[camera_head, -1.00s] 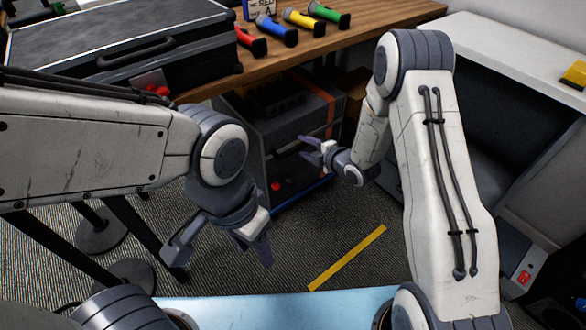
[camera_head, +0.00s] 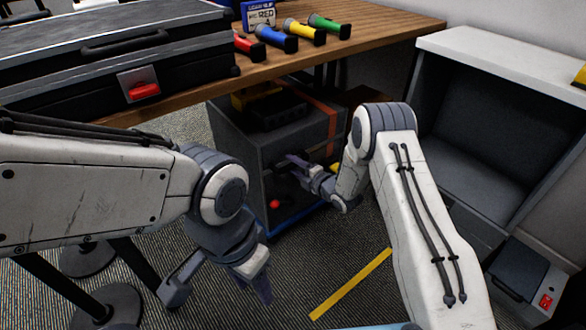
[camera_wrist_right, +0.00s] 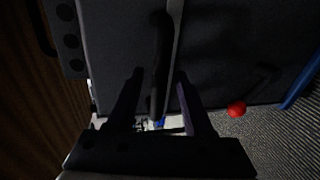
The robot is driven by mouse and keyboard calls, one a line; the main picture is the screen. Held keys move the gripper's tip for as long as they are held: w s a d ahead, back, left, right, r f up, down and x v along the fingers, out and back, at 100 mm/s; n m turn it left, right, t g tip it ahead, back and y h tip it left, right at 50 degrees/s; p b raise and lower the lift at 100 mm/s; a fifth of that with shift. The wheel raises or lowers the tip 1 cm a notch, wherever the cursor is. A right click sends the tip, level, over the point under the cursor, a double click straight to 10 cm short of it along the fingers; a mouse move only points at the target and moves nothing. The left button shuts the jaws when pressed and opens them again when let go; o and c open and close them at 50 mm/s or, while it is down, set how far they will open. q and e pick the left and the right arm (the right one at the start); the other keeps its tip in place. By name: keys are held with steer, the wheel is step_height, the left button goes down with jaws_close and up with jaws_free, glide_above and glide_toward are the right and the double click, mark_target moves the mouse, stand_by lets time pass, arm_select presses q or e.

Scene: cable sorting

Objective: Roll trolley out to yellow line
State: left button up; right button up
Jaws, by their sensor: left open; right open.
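The trolley (camera_head: 232,150) is a dark grey box unit under the wooden table, with an orange strap, a blue lower edge and a red knob (camera_head: 274,204). The yellow line (camera_head: 350,284) lies on the carpet in front of it, with bare floor between. My right gripper (camera_head: 297,163) is open at the trolley's front. In the right wrist view its two fingers (camera_wrist_right: 156,92) stand on either side of a dark handle bar (camera_wrist_right: 161,55), not closed on it. The red knob also shows there (camera_wrist_right: 237,108). My left gripper (camera_head: 220,288) is open and empty above the carpet.
A black case (camera_head: 110,55) and several coloured torches (camera_head: 277,39) are on the wooden table (camera_head: 385,32). A white cabinet (camera_head: 490,130) stands at the right, with a small box with a red switch (camera_head: 530,290) below it. Black post bases (camera_head: 105,305) stand at lower left.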

steer(key=shift+w+a, duration=0.2)
steer(key=shift+w, duration=0.05)
jaws_close()
stand_by(1.4)
